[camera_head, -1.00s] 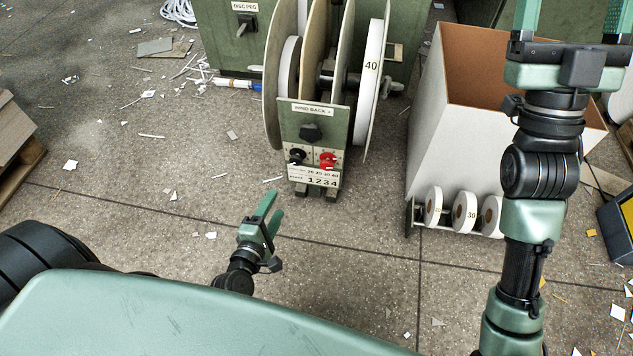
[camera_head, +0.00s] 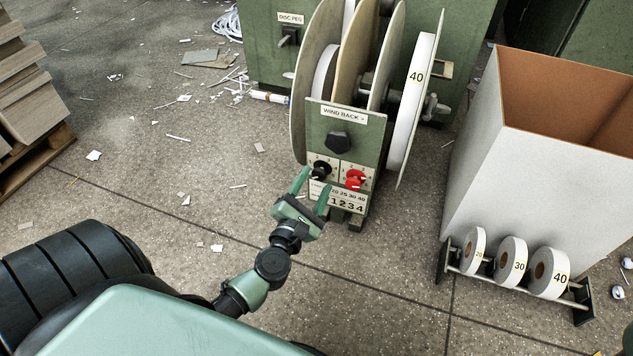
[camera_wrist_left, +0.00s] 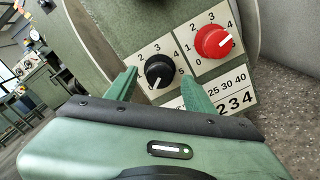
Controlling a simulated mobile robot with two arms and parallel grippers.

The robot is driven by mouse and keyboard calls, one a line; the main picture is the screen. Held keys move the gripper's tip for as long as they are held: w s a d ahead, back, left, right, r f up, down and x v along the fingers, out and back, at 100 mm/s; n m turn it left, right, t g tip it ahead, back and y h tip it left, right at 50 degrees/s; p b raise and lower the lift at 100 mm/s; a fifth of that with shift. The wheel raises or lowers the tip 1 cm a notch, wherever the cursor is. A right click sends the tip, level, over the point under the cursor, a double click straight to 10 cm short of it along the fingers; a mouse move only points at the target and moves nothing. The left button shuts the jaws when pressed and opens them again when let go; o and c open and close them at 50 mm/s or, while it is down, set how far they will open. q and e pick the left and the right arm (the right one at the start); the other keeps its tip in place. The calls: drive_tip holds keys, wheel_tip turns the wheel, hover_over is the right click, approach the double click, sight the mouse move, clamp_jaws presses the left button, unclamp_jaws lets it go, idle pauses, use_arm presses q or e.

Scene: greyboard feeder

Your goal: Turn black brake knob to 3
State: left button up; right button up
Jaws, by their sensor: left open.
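The black brake knob (camera_head: 321,169) is on the front plate of the green reel stand, left of the red knob (camera_head: 355,179). My left gripper (camera_head: 316,179) is open in front of the plate. In the left wrist view its fingertips (camera_wrist_left: 157,80) appear on either side of the black knob, with no clear contact. My right gripper is out of view.
The red knob (camera_wrist_left: 213,42) is close to the right finger. A dark hexagonal knob (camera_head: 338,142) sits above, under the WIND BACK label. Large reel discs (camera_head: 397,75) rise behind. A white box (camera_head: 483,150) and numbered rolls (camera_head: 512,262) stand right.

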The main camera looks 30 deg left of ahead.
use_arm(q)
drive_tip(key=shift+w+a, duration=0.15)
drive_tip(key=shift+w, duration=0.5)
clamp_jaws()
